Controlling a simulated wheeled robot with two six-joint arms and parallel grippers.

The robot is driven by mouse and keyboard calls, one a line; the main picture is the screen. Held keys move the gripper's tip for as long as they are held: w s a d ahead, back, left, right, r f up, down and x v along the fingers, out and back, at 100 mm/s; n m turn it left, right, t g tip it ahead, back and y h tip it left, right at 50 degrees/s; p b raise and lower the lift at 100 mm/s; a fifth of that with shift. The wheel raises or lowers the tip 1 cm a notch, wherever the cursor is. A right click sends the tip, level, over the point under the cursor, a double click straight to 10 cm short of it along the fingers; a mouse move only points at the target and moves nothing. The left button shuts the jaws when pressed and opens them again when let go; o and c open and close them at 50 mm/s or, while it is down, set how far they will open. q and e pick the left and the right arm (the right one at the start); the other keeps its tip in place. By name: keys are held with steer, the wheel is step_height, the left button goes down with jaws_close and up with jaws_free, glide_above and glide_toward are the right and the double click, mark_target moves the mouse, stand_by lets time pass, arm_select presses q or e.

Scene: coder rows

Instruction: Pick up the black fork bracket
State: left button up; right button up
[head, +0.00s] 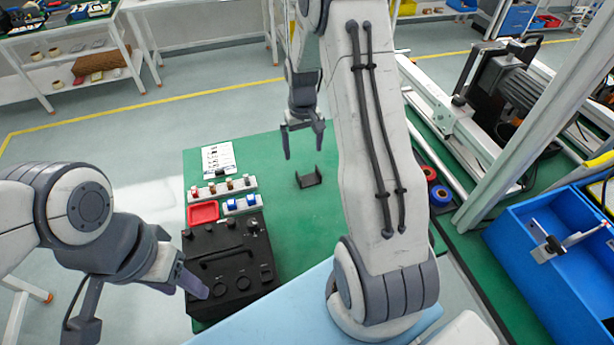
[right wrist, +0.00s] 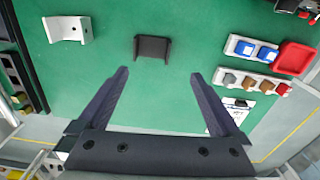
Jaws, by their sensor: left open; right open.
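The black fork bracket (head: 309,178) lies on the green table top (head: 275,215), in the middle of the head view. It also shows in the right wrist view (right wrist: 153,48), just beyond the fingertips and roughly centred between them. My right gripper (head: 303,150) is open, pointing down above the table close to the bracket, with nothing between its fingers. Its spread fingers also show in the right wrist view (right wrist: 158,75). My left gripper (head: 140,315) is open and empty at the lower left, with one finger in front of the black control box.
The black control box (head: 228,262), a red tray (head: 203,212) and strips with small coloured parts (head: 222,190) stand left of the bracket. A white bracket (right wrist: 67,30) shows in the right wrist view. A blue bin (head: 530,275) is at the right. The table around the bracket is clear.

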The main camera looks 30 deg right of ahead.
steer(key=p, duration=0.1)
glide_above(309, 180)
steer(key=f, duration=0.5)
steer(key=shift+w+d+f, duration=0.1)
steer(key=shift+w+f, duration=0.1)
steer(key=shift+f, duration=0.15)
steer(key=f+p, duration=0.2)
steer(key=f, duration=0.3)
steer(key=shift+s+f+p, duration=0.1)
steer(key=shift+s+p, duration=0.1)
steer(key=shift+p, duration=0.1)
steer(key=shift+f, duration=0.35)
steer(key=shift+c, duration=0.3)
steer(key=c, duration=1.2)
steer(key=shift+o, duration=0.2)
steer(key=shift+r, duration=0.15)
